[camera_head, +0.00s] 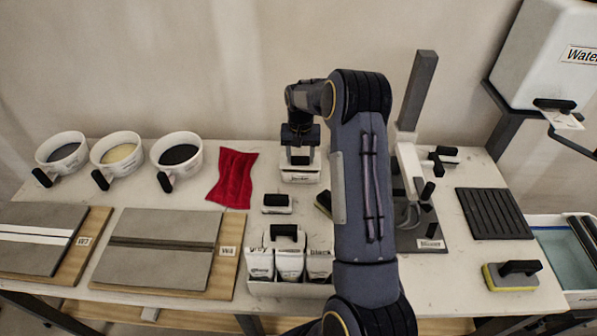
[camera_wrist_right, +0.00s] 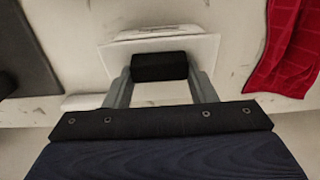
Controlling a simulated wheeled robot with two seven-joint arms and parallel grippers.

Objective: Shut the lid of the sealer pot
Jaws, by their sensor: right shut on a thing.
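The sealer pot (camera_head: 300,178) is a small white box with a label on its front. It stands near the back of the table, right of the red cloth. My right gripper (camera_head: 300,150) reaches it from above and is shut on the black handle of its lid. In the right wrist view, the black handle (camera_wrist_right: 160,66) sits between the two grey fingers, over the white lid (camera_wrist_right: 128,50). My gripper hides part of the lid, and I cannot tell whether it lies fully flat. My left gripper is not in view.
A red cloth (camera_head: 232,178) lies left of the pot. Three white tubs stand further left. A small black-handled block (camera_head: 277,204) and a caddy of white packets (camera_head: 290,289) are in front. A grey upright stand (camera_head: 417,95) rises to the right.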

